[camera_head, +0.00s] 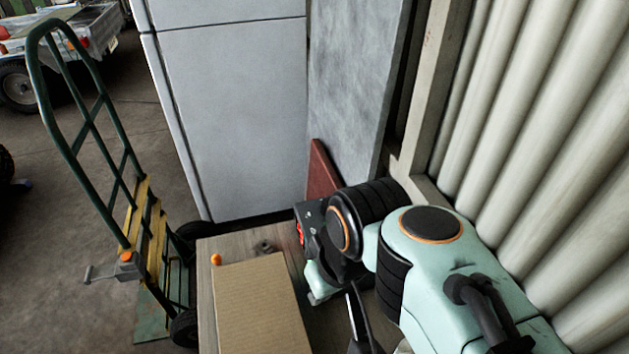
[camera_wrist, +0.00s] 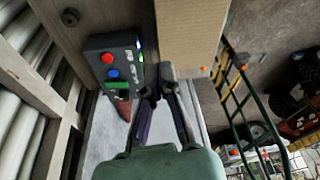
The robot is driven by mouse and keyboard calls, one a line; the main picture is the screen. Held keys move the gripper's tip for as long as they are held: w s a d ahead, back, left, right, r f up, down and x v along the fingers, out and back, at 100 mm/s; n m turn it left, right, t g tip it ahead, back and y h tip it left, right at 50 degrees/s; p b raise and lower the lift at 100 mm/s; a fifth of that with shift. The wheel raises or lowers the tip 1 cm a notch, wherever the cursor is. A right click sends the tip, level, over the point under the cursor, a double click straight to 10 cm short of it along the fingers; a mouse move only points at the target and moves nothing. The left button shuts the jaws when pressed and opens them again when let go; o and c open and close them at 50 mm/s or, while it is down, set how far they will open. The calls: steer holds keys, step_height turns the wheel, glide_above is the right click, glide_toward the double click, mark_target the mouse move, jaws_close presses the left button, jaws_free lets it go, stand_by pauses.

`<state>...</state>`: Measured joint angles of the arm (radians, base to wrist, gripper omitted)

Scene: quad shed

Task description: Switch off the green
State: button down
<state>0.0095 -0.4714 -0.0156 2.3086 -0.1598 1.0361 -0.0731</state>
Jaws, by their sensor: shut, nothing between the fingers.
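A dark control box (camera_wrist: 125,59) stands on a wooden surface in the wrist view. Its face carries a red button (camera_wrist: 107,58), a blue button (camera_wrist: 113,73) and a green one (camera_wrist: 111,85), in a row, with the green one nearest my gripper. Small lights glow green and blue on the box's right side. My gripper (camera_wrist: 158,88) is shut and empty, just right of the green button; I cannot tell whether it touches the box. In the head view my arm hides most of this area, and the fingers do not show clearly.
A cardboard box (camera_head: 260,306) sits on the wooden top (camera_head: 209,286), close beside the control box. A small orange knob (camera_head: 216,259) is behind it. A fridge (camera_head: 235,110) stands at the back, a hand truck (camera_head: 130,205) at left, and a corrugated wall (camera_head: 540,130) at right.

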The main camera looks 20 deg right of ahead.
steer(key=w+d+r+t, duration=0.1)
steer(key=w+d+r, duration=0.15)
steer(key=w, duration=0.75)
steer(key=w+d+r+t, duration=0.1)
steer(key=w+d, duration=0.2)
steer(key=w, duration=0.7)
steer(key=w+d+f+m+g, duration=0.1)
steer(key=w+d+f+m, duration=0.1)
steer(key=w+d+f, duration=0.2)
steer(key=d+f, duration=0.3)
steer(key=f, duration=0.3)
steer(key=shift+w+g, duration=0.15)
steer(key=shift+g, duration=0.15)
steer(key=shift+d+f, duration=0.1)
steer(key=shift+f, duration=0.05)
steer(key=x, duration=1.2)
steer(key=shift+s+f, duration=0.35)
steer(key=shift+f, duration=0.65)
